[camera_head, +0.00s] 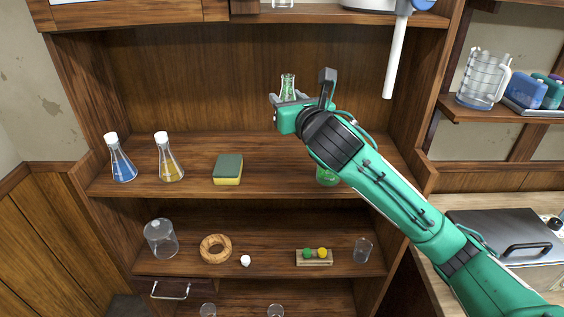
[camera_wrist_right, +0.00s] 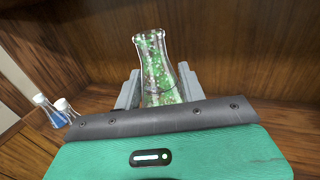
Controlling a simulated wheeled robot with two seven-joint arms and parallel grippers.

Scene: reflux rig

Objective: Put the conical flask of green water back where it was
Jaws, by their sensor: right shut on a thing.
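The conical flask (camera_head: 288,85) of green water is clear glass with speckled green contents and no stopper on its mouth. My right gripper (camera_head: 288,97) is shut on it and holds it upright above the shelf board (camera_head: 255,145). In the right wrist view the flask (camera_wrist_right: 158,70) stands between the two grey fingers of the gripper (camera_wrist_right: 160,90); its base is hidden behind the gripper body. A blue stoppered flask (camera_head: 122,163) and a yellow stoppered flask (camera_head: 169,162) stand at the left of that board. My left gripper is not in view.
A sponge (camera_head: 228,169) lies right of the yellow flask. A green vessel (camera_head: 327,177) is partly hidden behind my right arm. The lower shelf has a glass jar (camera_head: 161,238), a wooden ring (camera_head: 215,249), a small white object (camera_head: 245,260) and a beaker (camera_head: 363,250).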

